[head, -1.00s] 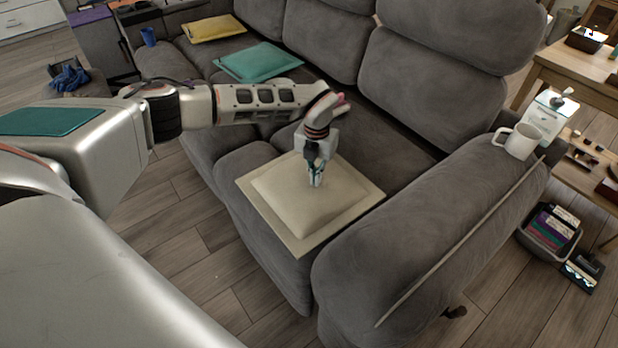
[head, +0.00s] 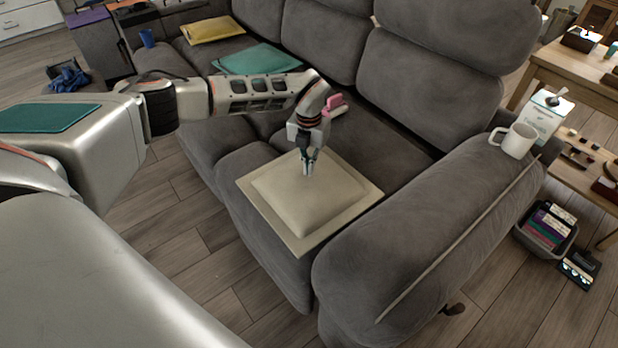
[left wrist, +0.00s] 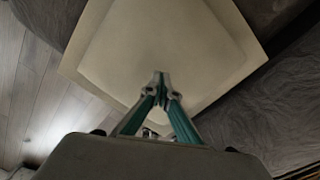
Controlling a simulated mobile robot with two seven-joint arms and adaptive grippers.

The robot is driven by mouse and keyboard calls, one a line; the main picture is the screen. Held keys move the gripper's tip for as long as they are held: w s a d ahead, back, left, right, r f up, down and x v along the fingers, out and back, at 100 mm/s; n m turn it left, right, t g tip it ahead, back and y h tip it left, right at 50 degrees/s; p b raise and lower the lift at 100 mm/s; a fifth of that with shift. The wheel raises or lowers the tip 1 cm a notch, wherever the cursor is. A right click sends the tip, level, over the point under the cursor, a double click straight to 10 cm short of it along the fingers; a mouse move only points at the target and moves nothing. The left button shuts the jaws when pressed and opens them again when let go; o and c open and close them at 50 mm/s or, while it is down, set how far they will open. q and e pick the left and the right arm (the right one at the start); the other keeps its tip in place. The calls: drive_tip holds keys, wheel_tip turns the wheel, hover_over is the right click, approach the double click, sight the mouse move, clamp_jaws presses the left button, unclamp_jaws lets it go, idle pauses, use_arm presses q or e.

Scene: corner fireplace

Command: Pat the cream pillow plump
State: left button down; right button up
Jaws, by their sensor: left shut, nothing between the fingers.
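The cream pillow (head: 300,205), a square with a raised middle and a flat border, lies on the near seat of the grey sofa. It also fills the upper part of the left wrist view (left wrist: 160,45). My left gripper (head: 308,172) points down over the back part of the pillow, its fingertips at or just above the raised middle; I cannot tell whether they touch. Its fingers are shut with nothing between them, and the tips meet in the left wrist view (left wrist: 160,82). My right gripper is not in view.
The sofa's armrest (head: 430,230) rises to the right, with a white mug (head: 517,141) and a carton (head: 545,115) near its far end. A teal pillow (head: 258,59) and a yellow pillow (head: 212,30) lie further along the seats.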

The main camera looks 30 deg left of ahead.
sight(302, 171)
use_arm(q)
drive_tip(key=shift+f, duration=1.3)
drive_tip(key=shift+w+a+r, duration=0.2)
drive_tip(key=shift+a+r, duration=0.3)
drive_tip(key=shift+r, duration=0.1)
drive_tip(key=shift+w+a+r, duration=0.15)
drive_tip(key=shift+a+r, duration=0.3)
drive_tip(key=shift+r, duration=0.1)
drive_tip(key=shift+w+a+r, duration=0.2)
drive_tip(key=shift+a+r, duration=0.35)
drive_tip(key=shift+a, duration=0.25)
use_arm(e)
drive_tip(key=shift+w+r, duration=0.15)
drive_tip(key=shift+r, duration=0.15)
use_arm(q)
drive_tip(key=shift+f, duration=0.1)
drive_tip(key=shift+f, duration=1.5)
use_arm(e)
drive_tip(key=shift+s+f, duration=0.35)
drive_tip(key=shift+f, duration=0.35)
use_arm(q)
drive_tip(key=shift+r, duration=0.1)
